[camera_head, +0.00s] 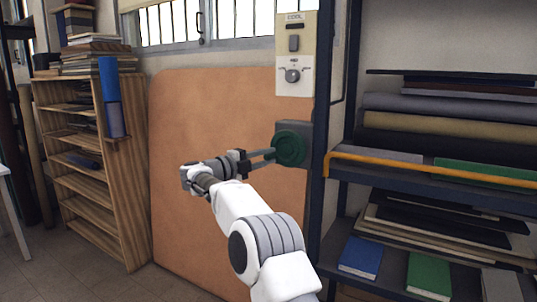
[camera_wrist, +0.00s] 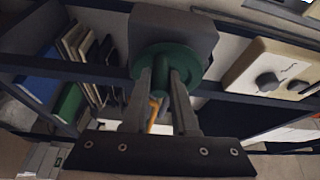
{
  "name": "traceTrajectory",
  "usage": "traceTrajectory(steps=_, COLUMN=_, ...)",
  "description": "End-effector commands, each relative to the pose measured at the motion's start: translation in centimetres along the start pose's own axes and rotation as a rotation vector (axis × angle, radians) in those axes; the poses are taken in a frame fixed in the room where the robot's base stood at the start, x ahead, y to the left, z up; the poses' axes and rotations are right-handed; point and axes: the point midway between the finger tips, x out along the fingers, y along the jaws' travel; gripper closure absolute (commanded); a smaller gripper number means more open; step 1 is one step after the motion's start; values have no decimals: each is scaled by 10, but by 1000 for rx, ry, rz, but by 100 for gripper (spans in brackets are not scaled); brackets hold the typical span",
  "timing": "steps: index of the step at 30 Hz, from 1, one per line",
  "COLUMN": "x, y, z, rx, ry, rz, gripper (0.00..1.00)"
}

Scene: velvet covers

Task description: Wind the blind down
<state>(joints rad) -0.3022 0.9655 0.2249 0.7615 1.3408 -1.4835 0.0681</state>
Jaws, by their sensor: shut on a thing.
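A round green handwheel (camera_head: 290,148) sits on a grey wall box (camera_head: 304,133) beside the dark upright. My gripper (camera_head: 270,155) reaches it from the left, its fingers shut on the wheel's hub or front part. In the wrist view the green wheel (camera_wrist: 188,60) lies between and behind the two fingertips (camera_wrist: 166,78), with the grey box (camera_wrist: 172,25) behind it. The exact contact is hidden by the fingers. The barred window (camera_head: 240,20) shows at the top. I cannot make out a blind across it.
A cream panel (camera_head: 295,80) marked COOL, with a switch and knob, hangs above the wheel. A rack (camera_head: 345,175) with rolls, boards and an orange rail stands close on the right. A wooden shelf (camera_head: 128,190) and a large tan board (camera_head: 185,110) are left.

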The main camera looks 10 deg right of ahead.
Motion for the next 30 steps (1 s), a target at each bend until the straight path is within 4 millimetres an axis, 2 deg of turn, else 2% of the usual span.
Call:
traceTrajectory(steps=1, x=0, y=-6, z=0, rx=32, ry=0, rz=12, gripper=100)
traceTrajectory(steps=12, x=0, y=-11, z=1, rx=190, ry=-1, rz=78, gripper=100)
traceTrajectory(steps=30, x=0, y=-12, z=1, rx=222, ry=0, rz=89, gripper=100)
